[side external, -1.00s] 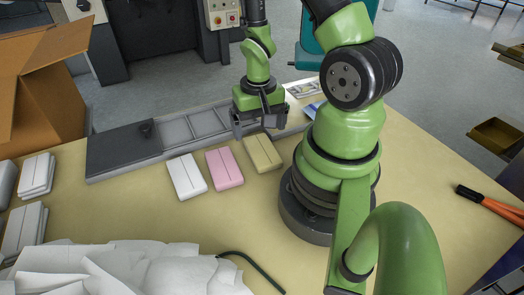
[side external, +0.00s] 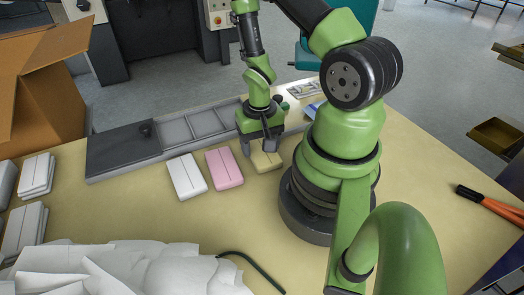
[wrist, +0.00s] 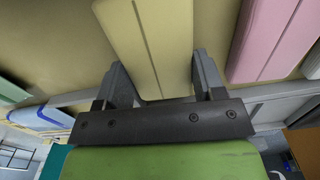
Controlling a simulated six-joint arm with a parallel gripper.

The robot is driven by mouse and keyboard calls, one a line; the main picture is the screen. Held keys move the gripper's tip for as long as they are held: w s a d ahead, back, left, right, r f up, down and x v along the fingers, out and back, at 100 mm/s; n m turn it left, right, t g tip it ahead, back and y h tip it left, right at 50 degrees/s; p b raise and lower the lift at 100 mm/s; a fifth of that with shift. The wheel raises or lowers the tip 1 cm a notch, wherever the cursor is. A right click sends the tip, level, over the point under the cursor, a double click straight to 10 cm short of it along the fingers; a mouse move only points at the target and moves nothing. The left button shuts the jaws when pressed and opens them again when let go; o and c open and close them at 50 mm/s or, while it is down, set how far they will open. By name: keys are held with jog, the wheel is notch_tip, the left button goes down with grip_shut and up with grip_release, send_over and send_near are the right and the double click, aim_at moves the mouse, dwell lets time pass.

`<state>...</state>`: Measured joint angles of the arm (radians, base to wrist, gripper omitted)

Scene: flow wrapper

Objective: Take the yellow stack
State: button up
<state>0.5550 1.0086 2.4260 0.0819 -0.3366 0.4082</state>
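The yellow stack (side external: 264,162) lies flat on the table, the rightmost of three stacks in a row in the side view. In the wrist view the yellow stack (wrist: 147,42) sits between the two fingers. My gripper (side external: 259,148) is at the far end of the yellow stack, pointing down. In the wrist view my gripper (wrist: 161,82) is open, with a finger on each side of the stack and small gaps showing. The finger tips' height above the table is hard to tell.
A pink stack (side external: 224,168) lies just left of the yellow one, with a white stack (side external: 186,177) beyond it. A grey conveyor (side external: 178,132) runs behind them. White wrappers (side external: 130,272) are piled in front. Bare table lies in front of the stacks.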

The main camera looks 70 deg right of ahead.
jog(key=shift+c, duration=1)
